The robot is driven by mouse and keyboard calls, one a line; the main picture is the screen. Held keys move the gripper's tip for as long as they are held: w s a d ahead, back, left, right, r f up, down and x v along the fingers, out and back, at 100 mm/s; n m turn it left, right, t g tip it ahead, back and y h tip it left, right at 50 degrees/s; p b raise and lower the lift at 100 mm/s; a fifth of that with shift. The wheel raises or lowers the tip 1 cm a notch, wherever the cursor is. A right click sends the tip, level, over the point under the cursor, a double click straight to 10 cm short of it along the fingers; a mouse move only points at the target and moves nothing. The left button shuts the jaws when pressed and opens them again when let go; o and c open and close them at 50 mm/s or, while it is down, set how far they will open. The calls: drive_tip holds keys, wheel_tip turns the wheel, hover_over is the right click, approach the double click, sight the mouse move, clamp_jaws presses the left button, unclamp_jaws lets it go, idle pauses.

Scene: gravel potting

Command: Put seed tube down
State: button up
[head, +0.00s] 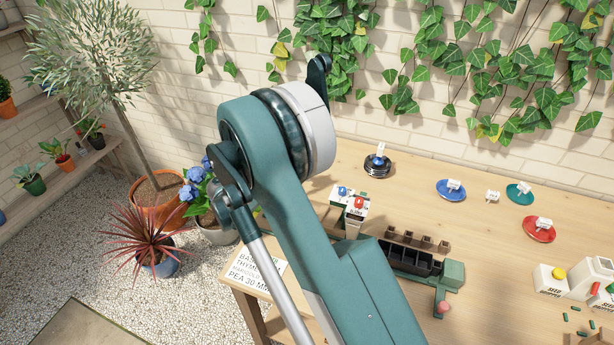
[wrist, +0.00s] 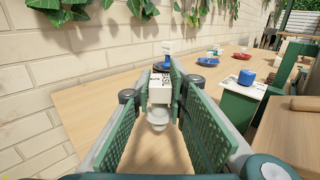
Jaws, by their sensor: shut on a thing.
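In the wrist view my gripper (wrist: 161,82) points along the table, with its green ribbed pads on either side of a pale tube (wrist: 157,115). The tube has a clear, rounded near end, and a white printed face lies just beyond it between the fingertips. I cannot tell whether that face belongs to the tube. Beyond the fingertips, a dark round stand with a blue part (wrist: 166,63) is partly hidden; it also shows in the head view (head: 377,167). In the head view my arm hides the fingers and tube.
Blue (head: 451,194), green (head: 519,198) and red (head: 539,233) saucers with white tags stand on the wooden table (head: 440,215). A dark-celled tray (head: 408,262) and a white box with blue and red knobs (head: 349,202) are nearer. Seed hoppers (head: 550,281) stand right. An ivy-covered wall bounds the back.

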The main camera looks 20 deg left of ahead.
drive_tip(key=shift+f, duration=0.2)
drive_tip(key=shift+f+b, duration=0.45)
drive_tip(key=shift+f, duration=1.35)
drive_tip(key=shift+f, duration=0.15)
drive_tip(key=o, duration=0.9)
drive_tip(key=shift+r, duration=0.25)
drive_tip(key=p+v, duration=0.2)
drive_tip(key=v, duration=1)
drive_tip(key=shift+w, duration=0.1)
